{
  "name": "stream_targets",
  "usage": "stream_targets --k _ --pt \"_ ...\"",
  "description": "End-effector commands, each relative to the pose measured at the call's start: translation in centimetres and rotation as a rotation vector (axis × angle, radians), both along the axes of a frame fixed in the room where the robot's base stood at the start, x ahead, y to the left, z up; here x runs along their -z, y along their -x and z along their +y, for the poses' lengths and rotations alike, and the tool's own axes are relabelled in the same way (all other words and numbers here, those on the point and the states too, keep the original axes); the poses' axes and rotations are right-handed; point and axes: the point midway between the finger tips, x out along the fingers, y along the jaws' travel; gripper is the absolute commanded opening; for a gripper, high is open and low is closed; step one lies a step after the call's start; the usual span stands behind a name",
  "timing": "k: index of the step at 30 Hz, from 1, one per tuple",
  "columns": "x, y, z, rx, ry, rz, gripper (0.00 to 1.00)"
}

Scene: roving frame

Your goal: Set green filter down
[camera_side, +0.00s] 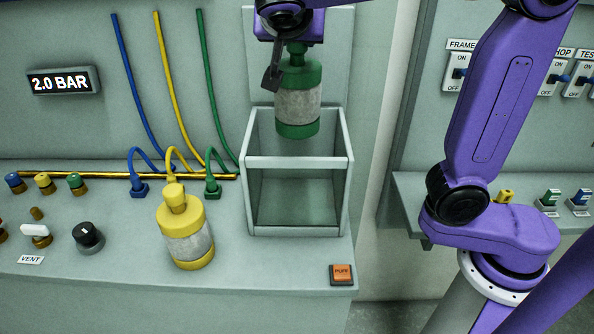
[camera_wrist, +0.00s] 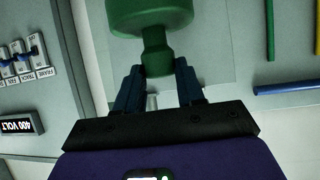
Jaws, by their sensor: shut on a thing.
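The green filter (camera_side: 297,126) is a canister with green ends and a grey-white middle band. It hangs upright from my gripper (camera_side: 291,52), over the open top of a clear-fronted box (camera_side: 294,162), with its lower end around the height of the box's upper rim. In the wrist view my gripper (camera_wrist: 157,85) is shut on the narrow green neck of the filter (camera_wrist: 150,15), one dark finger on each side. The rest of the filter runs out of the top of the wrist view. The inside of the box looks empty.
A yellow filter (camera_side: 187,240) stands on the bench left of the box, beside a yellow hose. Blue, yellow and green hoses (camera_side: 215,90) run down the wall to the left. An orange button (camera_side: 342,274) sits at the bench's front right. Bench between is clear.

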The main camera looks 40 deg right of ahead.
Motion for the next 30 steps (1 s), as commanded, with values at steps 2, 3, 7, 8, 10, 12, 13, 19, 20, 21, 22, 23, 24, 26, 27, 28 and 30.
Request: stream_targets --k 2,3,7,8,10,12,13,19,20,21,22,23,24,26,27,28,30 --pt "0.9 0.0 0.0 0.000 0.004 0.002 0.00" --pt "1.5 0.0 0.0 0.000 0.004 0.002 0.00" --pt "3.3 0.0 0.0 -0.001 0.003 0.002 0.00" --pt "4.0 0.0 0.0 -0.002 0.004 0.004 0.00" --pt "5.2 0.0 0.0 -0.002 0.005 0.002 0.00" --pt "6.3 0.0 0.0 -0.002 0.005 0.003 0.00" --pt "6.9 0.0 0.0 -0.002 0.005 0.002 0.00" --pt "9.4 0.0 0.0 -0.001 0.004 0.002 0.00" --pt "9.9 0.0 0.0 -0.002 0.005 0.002 0.00" --pt "10.7 0.0 0.0 -0.001 0.006 0.004 0.00" --pt "11.2 0.0 0.0 -0.002 0.005 0.002 0.00" --pt "11.8 0.0 0.0 -0.002 0.006 0.004 0.00" --pt "12.4 0.0 0.0 -0.001 0.006 0.004 0.00" --pt "13.3 0.0 0.0 -0.002 0.005 0.003 0.00" --pt "13.8 0.0 0.0 -0.001 0.004 0.002 0.00" --pt "14.1 0.0 0.0 -0.001 0.003 0.001 0.00" --pt "14.6 0.0 0.0 -0.001 0.003 0.000 0.00"
